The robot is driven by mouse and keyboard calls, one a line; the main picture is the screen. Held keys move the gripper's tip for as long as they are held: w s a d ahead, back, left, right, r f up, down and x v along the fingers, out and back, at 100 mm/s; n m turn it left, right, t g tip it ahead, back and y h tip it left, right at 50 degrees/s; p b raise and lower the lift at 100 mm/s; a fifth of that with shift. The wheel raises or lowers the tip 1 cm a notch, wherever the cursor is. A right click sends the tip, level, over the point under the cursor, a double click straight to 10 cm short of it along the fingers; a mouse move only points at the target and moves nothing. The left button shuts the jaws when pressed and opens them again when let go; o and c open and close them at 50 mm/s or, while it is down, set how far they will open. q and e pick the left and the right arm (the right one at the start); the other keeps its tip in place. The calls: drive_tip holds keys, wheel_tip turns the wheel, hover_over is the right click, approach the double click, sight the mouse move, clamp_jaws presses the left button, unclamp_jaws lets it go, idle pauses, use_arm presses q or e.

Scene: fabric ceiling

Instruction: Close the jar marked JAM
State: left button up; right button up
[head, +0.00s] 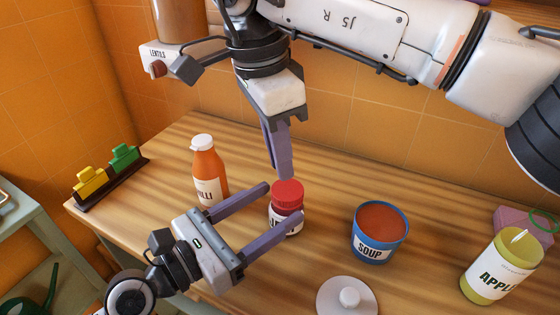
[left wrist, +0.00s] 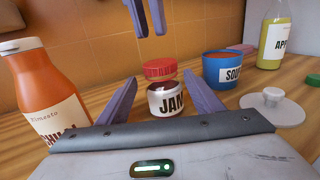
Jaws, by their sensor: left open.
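The JAM jar (left wrist: 166,101) is a small glass jar with a white label, upright on the table. My right gripper (head: 280,174) points down from above, close to the lid. In the left wrist view, its fingertips (left wrist: 147,34) are apart, empty and above the lid.
An orange chilli bottle (head: 209,170) stands left of the jar. A blue soup pot (head: 379,247) is to the right, with a pale knobbed lid (head: 330,300) in front. An apple bottle (head: 496,272) is far right. Yellow and green clips (head: 91,181) sit on a dark rack at left.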

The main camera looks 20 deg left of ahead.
sight(287, 209)
use_arm(q)
drive_tip(key=b+v, duration=0.1)
drive_tip(key=v, duration=0.6)
drive_tip(key=shift+s+a+f+b, duration=0.1)
drive_tip(key=shift+s+f+b, duration=0.1)
drive_tip(key=shift+b, duration=0.2)
use_arm(e)
drive_tip(key=shift+f, duration=0.95)
use_arm(q)
drive_tip(key=shift+s+a+r, duration=0.2)
drive_tip(key=shift+s+a, duration=0.15)
drive_tip(key=shift+s, duration=0.1)
use_arm(e)
drive_tip(key=shift+f, duration=0.1)
